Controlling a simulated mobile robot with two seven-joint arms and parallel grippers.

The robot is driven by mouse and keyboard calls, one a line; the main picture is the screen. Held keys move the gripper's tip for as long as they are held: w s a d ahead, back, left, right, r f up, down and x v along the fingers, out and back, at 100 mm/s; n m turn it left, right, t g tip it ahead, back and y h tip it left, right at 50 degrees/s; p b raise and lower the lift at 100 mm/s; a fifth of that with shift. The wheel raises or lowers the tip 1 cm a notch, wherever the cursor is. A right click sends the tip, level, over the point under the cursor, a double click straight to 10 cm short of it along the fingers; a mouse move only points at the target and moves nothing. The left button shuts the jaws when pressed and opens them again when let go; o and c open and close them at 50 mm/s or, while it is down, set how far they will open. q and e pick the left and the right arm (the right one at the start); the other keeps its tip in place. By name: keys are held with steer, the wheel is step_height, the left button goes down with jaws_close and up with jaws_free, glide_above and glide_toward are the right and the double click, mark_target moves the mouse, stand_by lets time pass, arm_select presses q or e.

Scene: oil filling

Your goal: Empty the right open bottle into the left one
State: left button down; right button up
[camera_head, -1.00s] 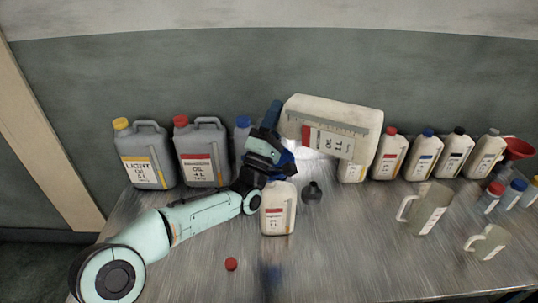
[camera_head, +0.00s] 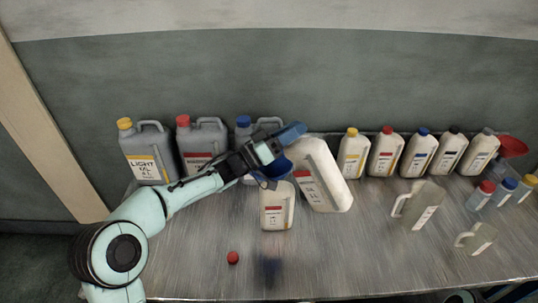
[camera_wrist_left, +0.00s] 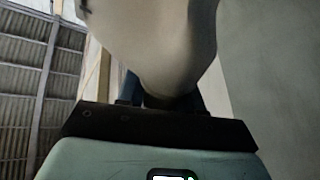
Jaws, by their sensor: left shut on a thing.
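The right bottle (camera_head: 328,168) is a large white bottle with a red and white label, tilted a little and beside the left bottle. My left gripper (camera_head: 286,146) is shut on it near its upper left side. Its pale body (camera_wrist_left: 160,35) fills the top of the left wrist view. The left bottle (camera_head: 277,207) is white with a red-striped label and stands upright on the table. I cannot see oil flowing. My right gripper is not in view.
A red cap (camera_head: 233,257) lies on the metal table (camera_head: 340,265). Grey canisters (camera_head: 147,155) and capped white bottles (camera_head: 386,155) line the back. Two jugs (camera_head: 418,207), small capped bottles (camera_head: 480,195) and a red funnel (camera_head: 512,147) are at the right. The front middle is clear.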

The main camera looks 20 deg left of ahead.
arm_select(q)
steer(key=d+r+m+g+p, duration=0.1)
steer(key=d+m, duration=0.1)
steer(key=s+d+r+m+g+p, duration=0.1)
steer(key=d+r+m+g+p, duration=0.1)
steer(key=shift+s+r+m+y, duration=0.1)
steer(key=shift+m+y, duration=0.3)
steer(key=shift+s+d+f+m+g+y, duration=0.1)
steer(key=shift+d+m+g+y, duration=0.1)
steer(key=shift+d+m, duration=0.2)
steer(key=shift+s+d+f+m+g+y, duration=0.1)
steer(key=shift+d+m+g+y, duration=0.1)
steer(key=shift+d+m, duration=0.2)
steer(key=shift+d+f, duration=0.15)
steer(key=shift+d, duration=0.05)
steer(key=shift+s+d+m+g+y, duration=0.2)
steer(key=shift+s+m+g+y, duration=0.1)
steer(key=shift+s+m, duration=0.1)
steer(key=shift+w, duration=0.1)
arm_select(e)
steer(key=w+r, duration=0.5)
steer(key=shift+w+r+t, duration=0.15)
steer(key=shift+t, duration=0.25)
arm_select(q)
steer(key=shift+w, duration=0.15)
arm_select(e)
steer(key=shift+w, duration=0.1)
arm_select(q)
steer(key=shift+f, duration=0.1)
